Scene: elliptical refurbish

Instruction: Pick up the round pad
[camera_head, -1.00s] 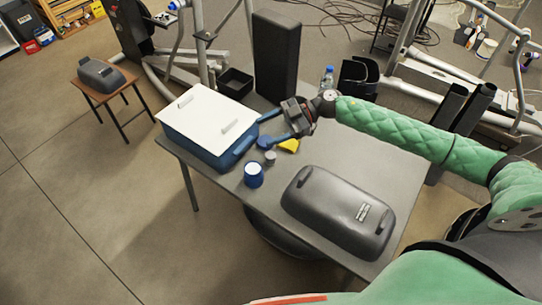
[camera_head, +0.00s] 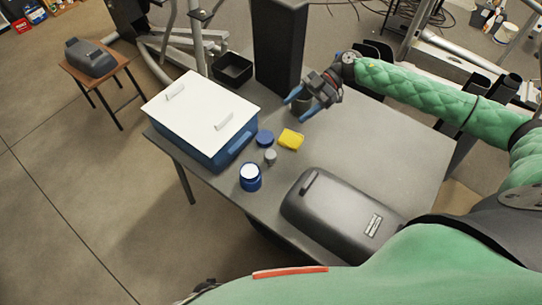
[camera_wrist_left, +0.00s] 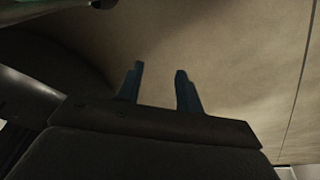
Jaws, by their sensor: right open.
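The round pad (camera_head: 265,138) is a small blue disc lying flat on the grey table, beside the blue box and left of a yellow sponge. My right gripper (camera_head: 295,109) is open, with its blue fingers apart, above the table and beyond the pad to the upper right. It does not touch the pad. My left gripper (camera_wrist_left: 160,70) shows only in the left wrist view; its two blue fingers are apart and empty over bare floor.
The yellow sponge (camera_head: 291,139), a small grey cylinder (camera_head: 270,157) and a blue can (camera_head: 250,180) stand near the pad. A blue box with white lid (camera_head: 205,105) is left. A dark grey cover (camera_head: 340,212) lies in front. A black column (camera_head: 279,45) rises behind.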

